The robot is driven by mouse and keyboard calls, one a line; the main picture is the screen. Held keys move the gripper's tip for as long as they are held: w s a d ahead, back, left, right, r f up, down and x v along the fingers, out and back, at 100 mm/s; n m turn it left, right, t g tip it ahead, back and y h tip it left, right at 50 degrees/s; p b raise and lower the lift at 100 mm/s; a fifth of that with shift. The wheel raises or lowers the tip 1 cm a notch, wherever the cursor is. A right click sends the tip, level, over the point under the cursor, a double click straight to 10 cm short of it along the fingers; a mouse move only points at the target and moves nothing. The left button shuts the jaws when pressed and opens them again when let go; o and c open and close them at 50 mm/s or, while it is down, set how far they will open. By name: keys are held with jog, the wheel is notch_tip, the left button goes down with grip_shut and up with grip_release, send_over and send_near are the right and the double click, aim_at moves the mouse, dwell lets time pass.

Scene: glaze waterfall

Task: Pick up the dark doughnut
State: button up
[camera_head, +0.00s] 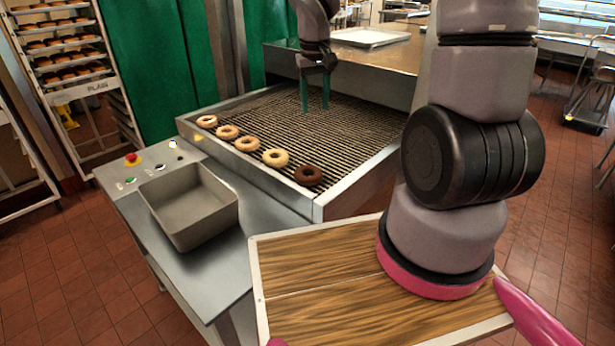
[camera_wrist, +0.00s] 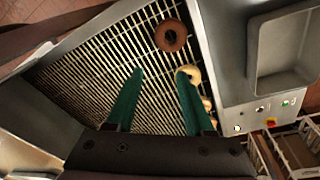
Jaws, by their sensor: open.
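The dark doughnut (camera_head: 308,175) lies at the near right end of a row of doughnuts on the wire conveyor (camera_head: 350,145). In the wrist view the dark doughnut (camera_wrist: 171,36) is at the top, beyond the fingertips and apart from them. My gripper (camera_head: 315,95) points down over the conveyor, farther back than the doughnut row. Its two green fingers are apart and nothing is between them, as the wrist view (camera_wrist: 160,75) also shows. A pale yellow doughnut (camera_head: 275,158) lies beside the dark one; in the wrist view it (camera_wrist: 188,74) is partly hidden by the right finger.
Several lighter doughnuts (camera_head: 227,132) continue the row to the left. A raised metal rim (camera_head: 255,185) edges the conveyor. A grey bin (camera_head: 190,207) stands on the side counter near control buttons (camera_head: 131,159). The conveyor behind the row is clear.

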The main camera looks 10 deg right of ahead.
jog(key=n+g, duration=0.2)
send_near(299, 174)
jog(key=f, duration=0.3)
jog(key=shift+s+d+f+y, duration=0.2)
jog(key=shift+f+y, duration=0.1)
jog(key=shift+y, duration=0.1)
jog(key=shift+d+f, duration=0.15)
jog(key=shift+f, duration=2.95)
grip_shut()
